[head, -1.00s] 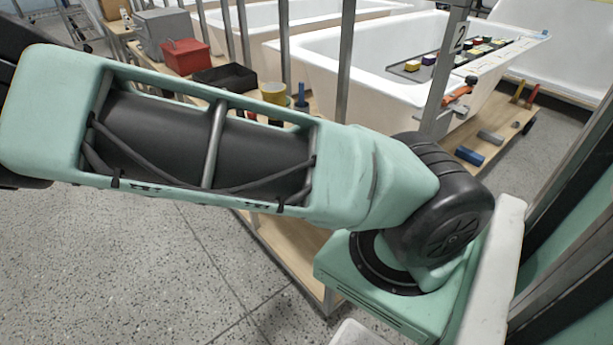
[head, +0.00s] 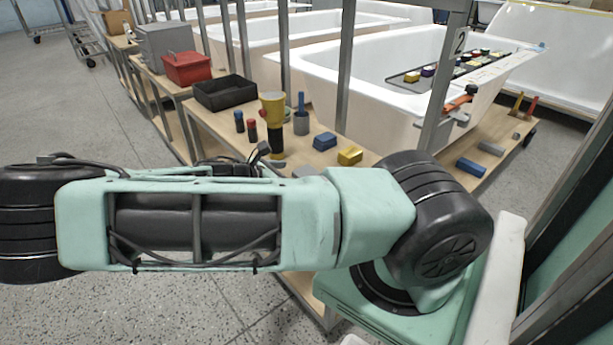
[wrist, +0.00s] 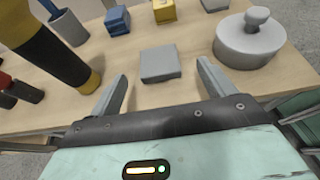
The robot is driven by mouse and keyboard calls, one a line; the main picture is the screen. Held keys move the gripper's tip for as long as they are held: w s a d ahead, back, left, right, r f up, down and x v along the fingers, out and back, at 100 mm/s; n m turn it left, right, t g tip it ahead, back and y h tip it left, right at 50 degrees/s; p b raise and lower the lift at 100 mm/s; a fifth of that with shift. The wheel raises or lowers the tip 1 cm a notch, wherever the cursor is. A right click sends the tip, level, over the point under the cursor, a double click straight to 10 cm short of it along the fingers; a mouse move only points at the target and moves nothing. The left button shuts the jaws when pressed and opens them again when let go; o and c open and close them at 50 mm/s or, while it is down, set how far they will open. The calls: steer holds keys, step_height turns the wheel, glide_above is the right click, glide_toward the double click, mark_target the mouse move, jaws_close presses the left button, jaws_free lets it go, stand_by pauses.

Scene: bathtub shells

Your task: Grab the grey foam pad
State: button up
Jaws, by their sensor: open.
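The grey foam pad (wrist: 160,64) is a small flat square block lying on the wooden bench top. In the wrist view it is just beyond and between the fingertips of my gripper (wrist: 161,75), with bare wood around it. My gripper is open, with nothing between its fingers, and does not appear to touch the pad. In the head view only a sliver of the pad (head: 303,171) shows above my arm.
A yellow-and-black torch (wrist: 48,48) stands left of the pad, and a round grey knobbed object (wrist: 248,40) stands right. A black bin (head: 225,93) is farther left.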

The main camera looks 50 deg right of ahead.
mark_target(306, 172)
steer(key=shift+b+x, duration=0.35)
steer(key=shift+x, duration=2.4)
steer(key=shift+w, duration=0.15)
steer(key=shift+c, duration=0.3)
steer(key=c, duration=1)
